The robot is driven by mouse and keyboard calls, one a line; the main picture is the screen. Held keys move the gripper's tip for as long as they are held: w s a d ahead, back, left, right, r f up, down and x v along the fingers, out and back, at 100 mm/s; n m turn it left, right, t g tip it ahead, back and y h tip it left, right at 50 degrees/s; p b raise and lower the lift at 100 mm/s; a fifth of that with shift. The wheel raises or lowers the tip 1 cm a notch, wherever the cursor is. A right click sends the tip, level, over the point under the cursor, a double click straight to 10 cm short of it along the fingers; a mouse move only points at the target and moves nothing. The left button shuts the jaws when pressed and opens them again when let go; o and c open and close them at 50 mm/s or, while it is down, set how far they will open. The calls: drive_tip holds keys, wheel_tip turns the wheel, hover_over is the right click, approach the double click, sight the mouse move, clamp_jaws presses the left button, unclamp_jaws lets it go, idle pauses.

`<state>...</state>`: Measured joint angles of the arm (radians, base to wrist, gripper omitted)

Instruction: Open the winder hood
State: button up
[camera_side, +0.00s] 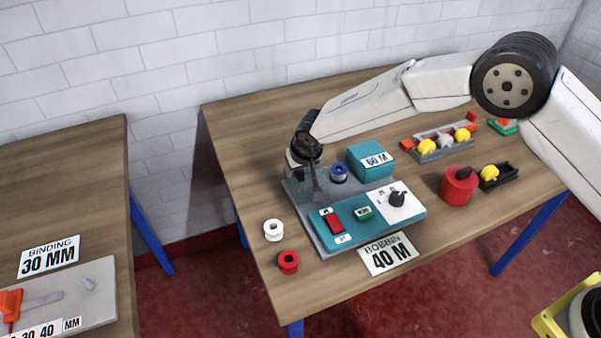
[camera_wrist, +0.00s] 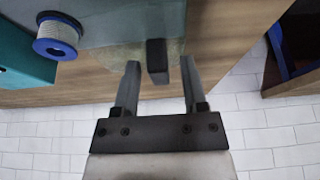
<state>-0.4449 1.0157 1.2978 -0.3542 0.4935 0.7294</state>
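The winder is a grey base plate (camera_side: 292,196) with a teal housing (camera_side: 369,161) marked 60 M and a teal control panel (camera_side: 400,222). A blue-rimmed bobbin (camera_side: 338,172) sits beside the housing; it also shows in the wrist view (camera_wrist: 57,37). My gripper (camera_side: 318,195) points down at the winder's left back edge. In the wrist view my gripper (camera_wrist: 160,72) is open. A small dark block (camera_wrist: 157,61), perhaps the hood's handle, lies between the fingers with a gap on both sides. The hood's outline is not clear, so I cannot tell its position.
White (camera_side: 273,230) and red (camera_side: 288,262) spools stand left of the winder. A red can (camera_side: 459,186) and trays of yellow spools (camera_side: 443,143) stand right. A brick wall is behind.

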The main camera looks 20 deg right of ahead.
sight(308, 185)
drive_tip(key=shift+s, duration=0.1)
idle(0.3)
drive_tip(key=v, duration=0.7)
drive_tip(key=shift+r, duration=0.4)
drive_tip(key=shift+s, duration=0.1)
drive_tip(key=s+d+r+g, duration=0.1)
drive_tip(key=s+d+r, duration=0.1)
drive_tip(key=s+d, duration=0.35)
drive_tip(key=s+d+r, duration=0.1)
drive_tip(key=s+d, duration=0.2)
drive_tip(key=d, duration=0.6)
drive_tip(key=s+d, duration=0.4)
drive_tip(key=s, duration=0.4)
drive_tip(key=s+d+g, duration=0.1)
drive_tip(key=s+d, duration=0.4)
drive_tip(key=s, duration=0.4)
drive_tip(key=shift+s+d, duration=0.2)
drive_tip(key=shift+d, duration=0.05)
